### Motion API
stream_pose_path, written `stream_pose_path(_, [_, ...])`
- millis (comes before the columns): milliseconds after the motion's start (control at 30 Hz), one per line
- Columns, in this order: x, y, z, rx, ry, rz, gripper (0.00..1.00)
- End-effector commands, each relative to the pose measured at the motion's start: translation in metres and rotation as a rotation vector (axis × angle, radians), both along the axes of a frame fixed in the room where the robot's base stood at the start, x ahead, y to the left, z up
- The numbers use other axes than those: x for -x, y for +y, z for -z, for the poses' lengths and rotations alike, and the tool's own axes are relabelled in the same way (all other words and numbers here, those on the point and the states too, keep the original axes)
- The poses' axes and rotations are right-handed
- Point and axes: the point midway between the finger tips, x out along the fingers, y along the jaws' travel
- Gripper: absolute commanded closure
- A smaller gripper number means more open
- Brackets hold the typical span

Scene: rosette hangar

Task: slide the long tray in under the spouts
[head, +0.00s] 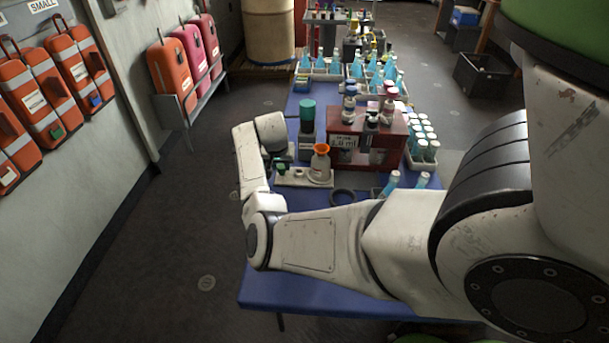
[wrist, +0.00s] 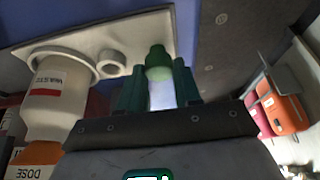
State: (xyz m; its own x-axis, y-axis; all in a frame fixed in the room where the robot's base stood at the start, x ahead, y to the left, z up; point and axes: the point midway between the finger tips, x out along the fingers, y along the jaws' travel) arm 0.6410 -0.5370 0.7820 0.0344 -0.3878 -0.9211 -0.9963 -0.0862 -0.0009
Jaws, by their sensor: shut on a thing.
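The long tray (head: 300,182) is a pale, shallow tray on the blue table, left of and in front of the dark red dispenser box (head: 383,128). A white bottle with an orange funnel (head: 320,165) stands on it. In the wrist view the tray (wrist: 150,28) fills the top, with the white bottle (wrist: 47,95) in a round holder and a small ring beside it. My gripper (wrist: 157,78) has its green fingers shut on a green-topped pale post (wrist: 160,92) at the tray's end. The spouts under the box are too small to make out.
A dark green-topped canister (head: 307,117) stands behind the tray. A black ring (head: 343,196) lies on the table in front of the box. Bottle trays (head: 422,148) stand right of it. Bare table (head: 300,290) lies at the front, open floor (head: 190,215) at the left.

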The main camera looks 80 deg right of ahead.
Motion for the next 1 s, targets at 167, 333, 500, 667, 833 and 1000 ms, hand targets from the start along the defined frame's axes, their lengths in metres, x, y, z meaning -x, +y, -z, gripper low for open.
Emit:
stream_pose_path(167, [0.01, -0.001, -0.001, 0.0, 0.002, 0.002, 0.86])
stream_pose_path(333, [0.018, -0.002, -0.001, 0.0, 0.002, 0.002, 0.86])
stream_pose_path(500, [0.025, -0.002, -0.002, 0.001, 0.001, 0.003, 0.86])
stream_pose_path(667, [0.033, -0.003, -0.001, 0.001, 0.002, 0.002, 0.86])
stream_pose_path(833, [0.04, -0.004, -0.001, 0.0, 0.002, 0.002, 0.86])
stream_pose_path(1000, [0.048, -0.005, -0.001, 0.0, 0.001, 0.004, 0.86])
